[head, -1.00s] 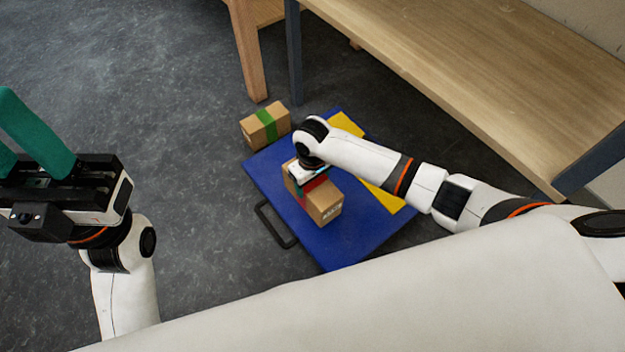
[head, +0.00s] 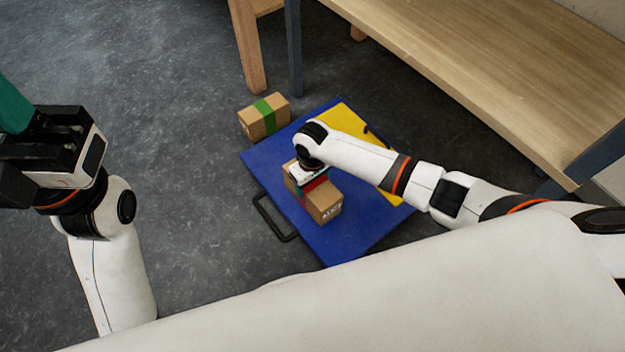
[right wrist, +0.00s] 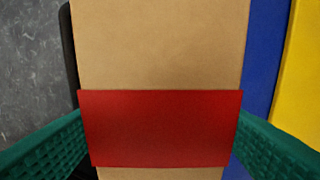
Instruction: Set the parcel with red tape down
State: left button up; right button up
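The parcel with red tape (head: 322,204) is a brown box with a red band, over the blue platform (head: 352,240) in the head view. My right gripper (head: 312,184) reaches down over it from above. In the right wrist view, the green fingers press against both sides of the box at the red tape (right wrist: 160,128). The parcel looks level and low over the blue surface; I cannot tell whether its underside touches. My left gripper (head: 12,140) is at the left edge, partly cut off, away from the parcel, and its opening is unclear.
A parcel with green tape (head: 264,117) stands at the platform's far left edge. A yellow panel (head: 345,122) covers the platform's right side. A black handle (head: 272,218) sticks out at left. A wooden table (head: 490,75) stands at the right. Grey floor is free at left.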

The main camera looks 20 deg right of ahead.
jog(key=o, duration=0.4)
jog(key=shift+r, duration=0.1)
